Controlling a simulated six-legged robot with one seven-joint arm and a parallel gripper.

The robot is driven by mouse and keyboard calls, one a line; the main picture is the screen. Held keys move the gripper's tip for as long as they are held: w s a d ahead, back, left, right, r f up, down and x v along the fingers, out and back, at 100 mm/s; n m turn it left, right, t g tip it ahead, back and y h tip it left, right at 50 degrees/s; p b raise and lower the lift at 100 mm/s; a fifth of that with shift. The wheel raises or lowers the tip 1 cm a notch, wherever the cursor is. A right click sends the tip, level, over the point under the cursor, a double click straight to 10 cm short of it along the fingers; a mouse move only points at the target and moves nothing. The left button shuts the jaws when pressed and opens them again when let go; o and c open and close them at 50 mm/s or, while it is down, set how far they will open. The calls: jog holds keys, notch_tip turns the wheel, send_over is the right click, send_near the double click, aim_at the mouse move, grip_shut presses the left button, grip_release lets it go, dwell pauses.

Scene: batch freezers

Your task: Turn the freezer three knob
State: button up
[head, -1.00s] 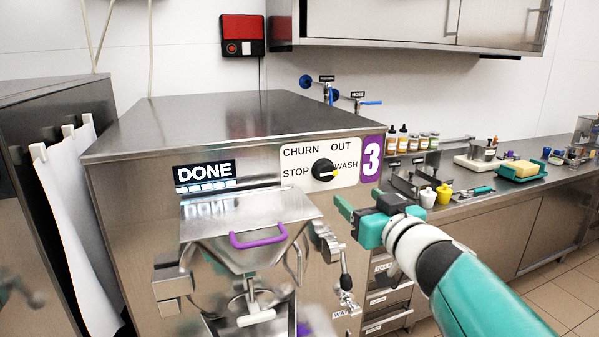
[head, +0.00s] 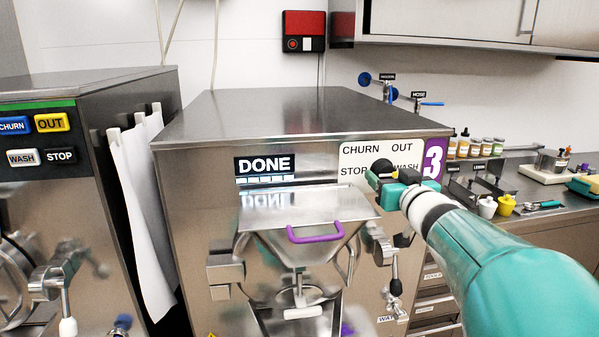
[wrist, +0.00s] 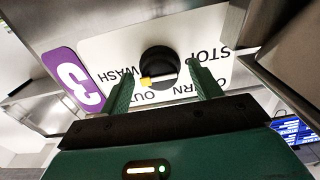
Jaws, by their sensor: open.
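The black knob of freezer three (head: 382,165) sits on a white label plate marked CHURN, OUT, STOP and WASH, beside a purple "3" sign (head: 433,160). In the head view my gripper (head: 378,181) partly covers the knob and the plate's lower part. The wrist view shows the round knob (wrist: 159,64) with a yellow mark on its edge, near the WASH and OUT lettering. My gripper (wrist: 160,74) is open, with one green finger on each side of the knob. I cannot tell whether either finger touches it.
The freezer's DONE display (head: 264,168) and purple-handled hopper lid (head: 315,233) are left of my gripper. Another freezer (head: 50,200) stands at the far left, with a white cloth (head: 143,190) between. A counter with small bottles (head: 475,146) and containers lies at right.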

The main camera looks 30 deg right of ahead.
jog(key=shift+w+d, duration=0.1)
jog(key=shift+w, duration=0.1)
jog(key=c, duration=1)
